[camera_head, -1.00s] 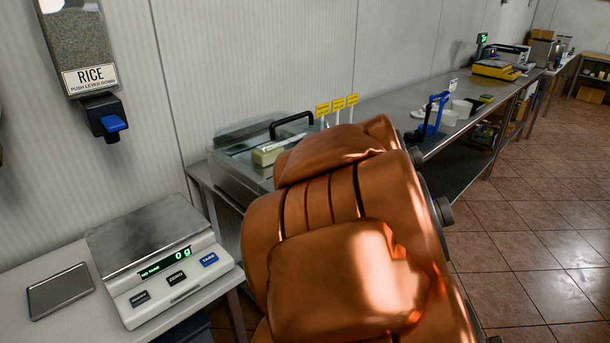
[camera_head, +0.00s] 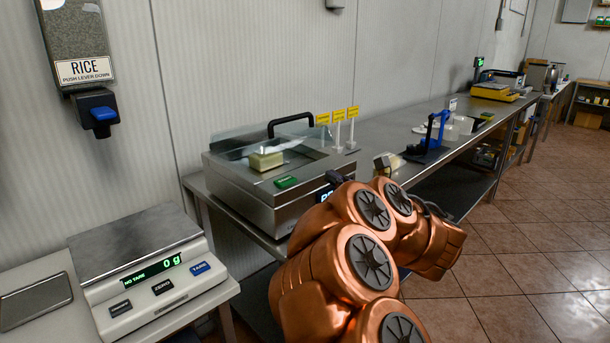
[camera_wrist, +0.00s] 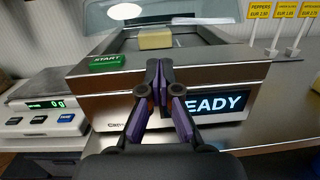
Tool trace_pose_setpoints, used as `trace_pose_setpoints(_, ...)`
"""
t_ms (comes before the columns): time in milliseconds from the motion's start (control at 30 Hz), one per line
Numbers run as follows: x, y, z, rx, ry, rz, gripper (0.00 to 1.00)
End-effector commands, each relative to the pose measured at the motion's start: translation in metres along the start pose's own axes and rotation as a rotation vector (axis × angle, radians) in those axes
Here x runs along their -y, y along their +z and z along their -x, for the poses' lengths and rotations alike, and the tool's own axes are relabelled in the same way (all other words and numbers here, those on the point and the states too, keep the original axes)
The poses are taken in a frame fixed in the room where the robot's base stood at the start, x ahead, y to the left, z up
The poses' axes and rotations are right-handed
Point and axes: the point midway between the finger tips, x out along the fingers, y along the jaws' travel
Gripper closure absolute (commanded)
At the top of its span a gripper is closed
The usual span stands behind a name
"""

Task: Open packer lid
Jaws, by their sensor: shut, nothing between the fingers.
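The packer (camera_head: 250,205) is a steel box on the metal counter, with a clear lid (camera_head: 235,140) and a black handle (camera_head: 292,122) at its rear. I cannot tell for certain how far the lid stands open. A pale yellow block (camera_head: 265,160) sits inside; it also shows in the wrist view (camera_wrist: 155,39). A green START button (camera_head: 287,182) is on the front rim. The display (camera_wrist: 218,105) reads READY, partly covered by my fingers. My gripper (camera_wrist: 160,66) is shut and empty, in front of the packer's front face. The handle is not seen in the wrist view.
A scale (camera_head: 150,272) reading 0 g stands to the left, below a rice dispenser (camera_head: 80,60). Yellow price signs (camera_head: 338,115) stand behind the packer's right side. A blue-handled device (camera_head: 432,130) is farther right on the counter. The tiled floor at right is clear.

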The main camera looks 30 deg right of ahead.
Motion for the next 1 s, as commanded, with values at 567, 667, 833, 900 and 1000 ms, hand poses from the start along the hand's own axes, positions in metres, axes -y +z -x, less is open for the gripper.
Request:
trace_pose_setpoints(567, -0.009, -0.005, -0.051, 0.008, 0.046, 0.033, 1.00)
trace_pose_setpoints(667, -0.010, -0.006, -0.067, 0.008, 0.048, 0.032, 1.00)
trace_pose_setpoints(833, -0.011, -0.006, -0.086, 0.007, 0.045, 0.034, 1.00)
trace_pose_setpoints(900, -0.010, -0.006, -0.091, 0.007, 0.044, 0.034, 1.00)
trace_pose_setpoints(1000, -0.010, -0.006, -0.095, 0.006, 0.042, 0.035, 1.00)
